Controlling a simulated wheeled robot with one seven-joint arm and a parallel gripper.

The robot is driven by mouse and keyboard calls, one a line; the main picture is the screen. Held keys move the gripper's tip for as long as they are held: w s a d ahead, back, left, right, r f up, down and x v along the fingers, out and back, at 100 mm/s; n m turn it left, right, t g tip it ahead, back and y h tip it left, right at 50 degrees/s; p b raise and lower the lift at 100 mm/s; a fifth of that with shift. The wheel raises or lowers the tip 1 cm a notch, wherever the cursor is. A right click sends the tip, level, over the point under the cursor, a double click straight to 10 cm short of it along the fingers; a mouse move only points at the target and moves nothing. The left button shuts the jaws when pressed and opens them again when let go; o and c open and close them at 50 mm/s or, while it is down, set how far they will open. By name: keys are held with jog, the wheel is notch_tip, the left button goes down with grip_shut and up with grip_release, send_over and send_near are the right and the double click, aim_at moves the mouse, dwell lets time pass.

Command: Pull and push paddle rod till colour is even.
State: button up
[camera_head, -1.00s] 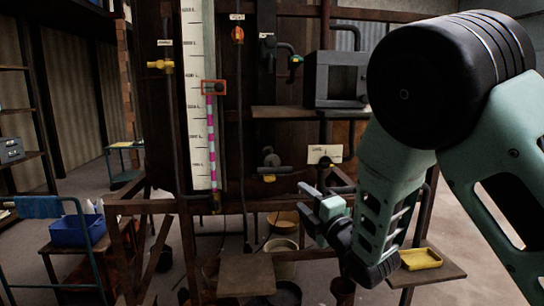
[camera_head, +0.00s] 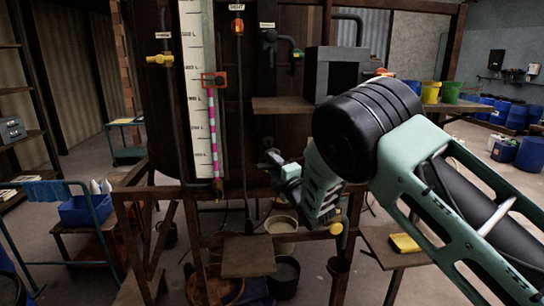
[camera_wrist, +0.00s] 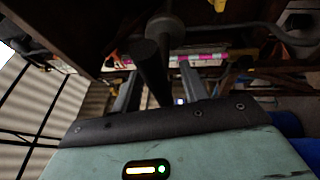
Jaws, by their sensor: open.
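The dark vat (camera_head: 245,100) fills the middle of the head view. On its front is a white scale (camera_head: 199,100) beside a sight tube (camera_head: 213,130) banded pink and pale; the bands also show in the wrist view (camera_wrist: 205,57). My gripper (camera_head: 274,163) is open at the lower front of the vat, beside a dark fitting. In the wrist view a dark round rod-like handle (camera_wrist: 150,70) lies between my open fingers (camera_wrist: 158,90), nearer the left one. A grey disc (camera_wrist: 165,28) on a stem sits beyond it. I cannot tell whether the fingers touch the handle.
A shelf (camera_head: 285,104) with a grey box (camera_head: 332,72) juts out above my wrist. Buckets (camera_head: 282,226) stand under the wooden frame. A yellow tray (camera_head: 404,243) sits on a low stand at right.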

jog(key=shift+w+a+r, duration=0.1)
jog(key=shift+w+a, duration=0.15)
jog(key=shift+w, duration=0.45)
